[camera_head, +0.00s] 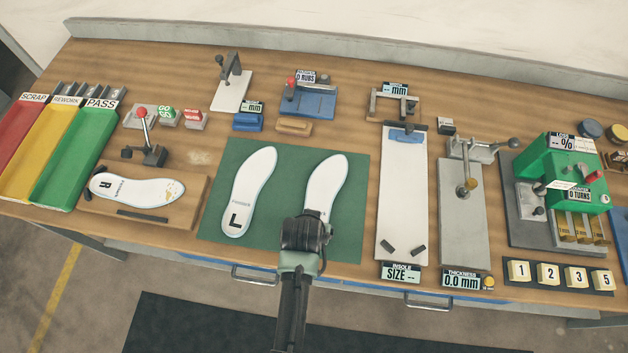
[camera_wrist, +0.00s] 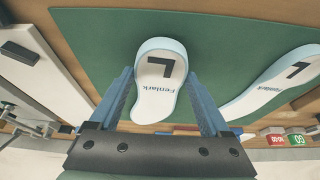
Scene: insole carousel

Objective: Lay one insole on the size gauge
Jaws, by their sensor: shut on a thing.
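The insole (camera_head: 326,183) gripped by my gripper (camera_head: 306,228) is white with a pale blue edge, over the right part of the green mat. In the wrist view the same insole (camera_wrist: 155,95), marked L, lies between both blue fingers, which close on its sides. I cannot tell whether it rests on the mat or is just above it. A second L insole (camera_head: 249,192) lies on the mat to the left. The size gauge (camera_head: 402,190) is a white board right of the mat, with two dark stops, a blue slider and a display reading "SIZE --"; it is empty.
The green mat (camera_head: 225,213) lies mid-bench. A stained R insole (camera_head: 140,190) lies on a wooden board at left, beside the red, yellow and green trays. A grey thickness gauge (camera_head: 463,220) with a lever stands right of the size gauge. Small tools stand behind the mat.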

